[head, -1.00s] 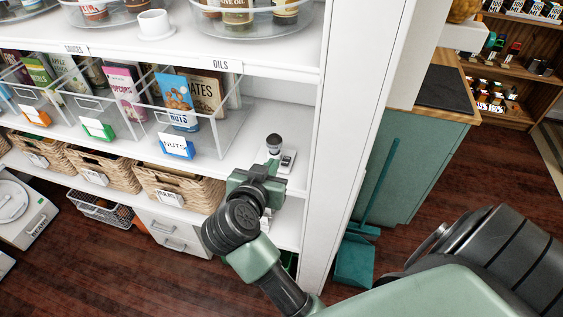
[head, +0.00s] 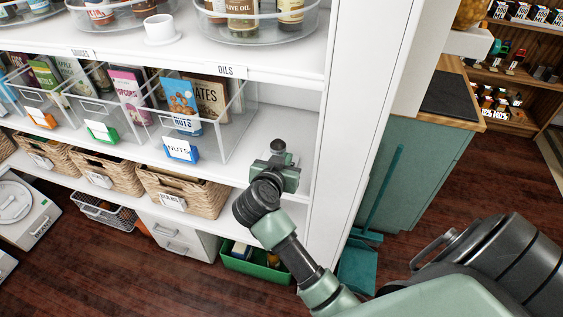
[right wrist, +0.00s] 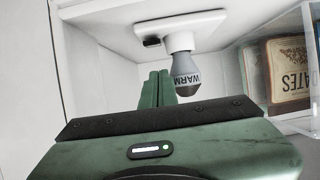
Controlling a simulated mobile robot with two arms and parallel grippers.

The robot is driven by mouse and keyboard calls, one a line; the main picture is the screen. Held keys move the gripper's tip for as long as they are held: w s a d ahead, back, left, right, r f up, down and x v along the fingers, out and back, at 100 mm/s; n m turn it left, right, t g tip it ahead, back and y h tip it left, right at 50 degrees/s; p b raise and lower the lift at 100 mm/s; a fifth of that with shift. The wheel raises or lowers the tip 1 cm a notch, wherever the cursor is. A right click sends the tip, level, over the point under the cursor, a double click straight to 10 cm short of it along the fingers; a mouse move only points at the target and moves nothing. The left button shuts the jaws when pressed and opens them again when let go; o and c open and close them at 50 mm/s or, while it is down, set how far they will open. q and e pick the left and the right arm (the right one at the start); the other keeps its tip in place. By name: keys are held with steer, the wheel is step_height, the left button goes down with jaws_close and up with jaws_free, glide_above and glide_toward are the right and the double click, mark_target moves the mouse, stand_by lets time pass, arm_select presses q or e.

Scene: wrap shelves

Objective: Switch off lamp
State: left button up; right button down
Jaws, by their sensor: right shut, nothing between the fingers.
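The lamp is a small grey-and-white bulb (right wrist: 184,75) marked WARM on a white base (right wrist: 190,32). A small black switch (right wrist: 151,42) is on the base beside the bulb. The lamp stands on the white shelf; in the head view only the bulb's grey top (head: 278,146) shows, and my gripper hides the base. My right gripper (head: 277,168) is at the lamp. In the right wrist view its green fingers (right wrist: 157,84) are shut and empty, close beside the bulb and pointing toward the switch side. I cannot tell whether they touch anything. My left gripper is not in view.
A clear bin with a NUTS label (head: 181,150) stands left of the lamp. A shelf marked OILS (head: 226,71) is above, and a white side wall (head: 345,140) is to the right. Wicker baskets (head: 186,190) are below.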

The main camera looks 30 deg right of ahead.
steer(key=shift+s+a+f, duration=0.15)
steer(key=shift+f, duration=0.55)
steer(key=shift+s+a+f, duration=0.1)
steer(key=shift+f, duration=0.6)
steer(key=shift+s+a+f+t+h+b, duration=0.15)
steer(key=shift+f+t+h+b, duration=0.15)
steer(key=shift+f+h+b, duration=0.2)
steer(key=shift+r, duration=0.1)
steer(key=shift+r+p, duration=0.1)
steer(key=shift+p, duration=0.25)
steer(key=shift+r+p, duration=0.75)
steer(key=shift+p, duration=0.55)
